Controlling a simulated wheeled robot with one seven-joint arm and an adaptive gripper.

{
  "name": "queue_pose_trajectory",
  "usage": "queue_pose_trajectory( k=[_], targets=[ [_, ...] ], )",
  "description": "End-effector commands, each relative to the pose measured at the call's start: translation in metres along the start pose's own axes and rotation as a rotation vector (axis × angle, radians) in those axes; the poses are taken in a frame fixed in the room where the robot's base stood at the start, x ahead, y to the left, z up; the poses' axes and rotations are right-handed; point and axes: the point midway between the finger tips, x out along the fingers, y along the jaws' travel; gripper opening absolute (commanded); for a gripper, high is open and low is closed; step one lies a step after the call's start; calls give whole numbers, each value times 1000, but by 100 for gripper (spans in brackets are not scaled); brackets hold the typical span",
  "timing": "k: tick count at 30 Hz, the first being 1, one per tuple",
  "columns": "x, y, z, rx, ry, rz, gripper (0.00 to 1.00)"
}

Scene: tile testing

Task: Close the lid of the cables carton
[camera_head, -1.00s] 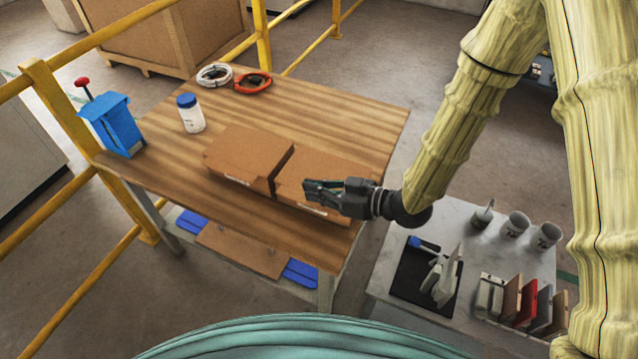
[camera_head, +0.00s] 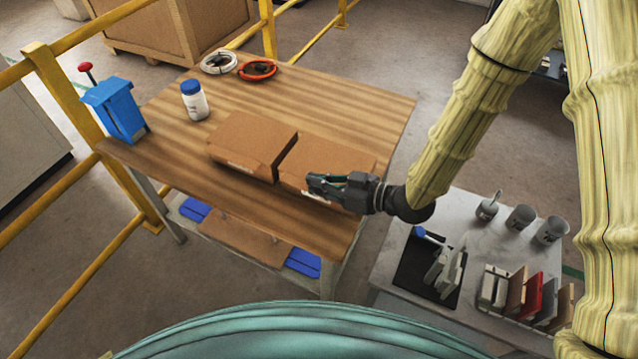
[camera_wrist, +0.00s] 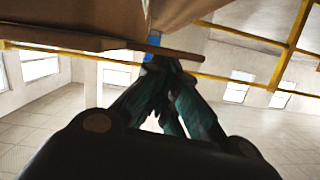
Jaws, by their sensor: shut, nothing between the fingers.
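Two brown cartons stand side by side on the wooden table, a left carton (camera_head: 248,140) and a right carton (camera_head: 327,158). Both tops look flat and down in the head view. Their small front labels are too small to read, so I cannot tell which is the cables carton. My gripper (camera_head: 313,184) is shut and empty at the front of the right carton, partly covering its front face. Whether it touches the carton is unclear. In the wrist view my fingers (camera_wrist: 160,68) come together just below brown cardboard (camera_wrist: 90,18).
On the wooden table (camera_head: 350,98) are a white bottle with a blue cap (camera_head: 195,103), a white cable coil (camera_head: 218,62), a red cable coil (camera_head: 257,70) and a blue container (camera_head: 117,112). A grey side table (camera_head: 470,225) holds cups and tools. Yellow railings (camera_head: 45,215) stand left.

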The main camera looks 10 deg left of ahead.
Motion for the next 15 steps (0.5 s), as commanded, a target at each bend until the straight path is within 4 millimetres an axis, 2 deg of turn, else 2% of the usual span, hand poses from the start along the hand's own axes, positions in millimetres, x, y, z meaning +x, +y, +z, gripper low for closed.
queue_pose_trajectory(
  k=[11, 15],
  targets=[
    [-10, -5, -42, -1, 2, -1, 0],
    [-31, -4, -36, 0, 2, 2, 0]
  ],
)
